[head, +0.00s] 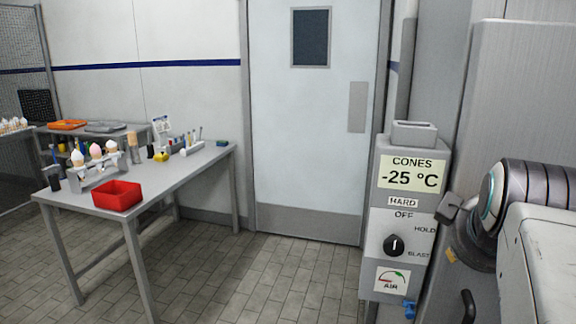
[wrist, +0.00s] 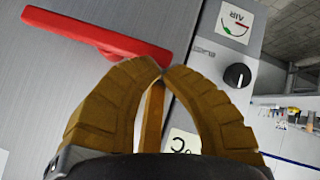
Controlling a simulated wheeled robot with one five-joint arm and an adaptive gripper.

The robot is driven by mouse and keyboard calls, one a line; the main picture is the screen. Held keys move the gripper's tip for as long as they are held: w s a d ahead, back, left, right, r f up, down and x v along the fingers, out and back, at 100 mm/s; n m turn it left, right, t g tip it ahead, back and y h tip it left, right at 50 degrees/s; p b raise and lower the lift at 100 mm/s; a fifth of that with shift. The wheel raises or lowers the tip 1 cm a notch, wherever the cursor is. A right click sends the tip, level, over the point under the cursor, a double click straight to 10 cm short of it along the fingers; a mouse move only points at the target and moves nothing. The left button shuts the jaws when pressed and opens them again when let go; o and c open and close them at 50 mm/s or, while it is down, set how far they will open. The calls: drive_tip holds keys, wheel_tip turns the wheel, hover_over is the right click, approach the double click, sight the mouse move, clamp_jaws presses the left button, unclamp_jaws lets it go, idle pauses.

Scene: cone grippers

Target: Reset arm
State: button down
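My gripper (wrist: 163,72) shows in the wrist view with ribbed brown fingers. Their tips meet and I see nothing held between them. Behind the tips is a grey panel (wrist: 50,75) with a red handle (wrist: 110,38) at the upper left; the fingers look apart from the handle, though the depth is hard to judge. In the head view my arm is at the right edge, and its gripper is not visible there.
A grey control box (head: 410,165) reading "CONES -25 °C" has a black knob (head: 393,245); the knob also shows in the wrist view (wrist: 238,76). A table (head: 185,175) at left holds a red bin (head: 117,195) and cones in a rack. Tiled floor before the door (head: 305,120) is clear.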

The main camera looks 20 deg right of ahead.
drive_tip(key=s+a+f+g+y+p, duration=0.1)
drive_tip(key=s+a+f+y+p, duration=0.1)
drive_tip(key=a+f, duration=0.6)
drive_tip(key=s+a+f+n+g+y+p, duration=0.1)
drive_tip(key=s+a+f+g+y+p, duration=0.1)
drive_tip(key=a+f, duration=0.6)
drive_tip(key=shift+a+y+p, duration=0.6)
drive_tip(key=shift+a+y, duration=0.8)
drive_tip(key=shift+a, duration=1.4)
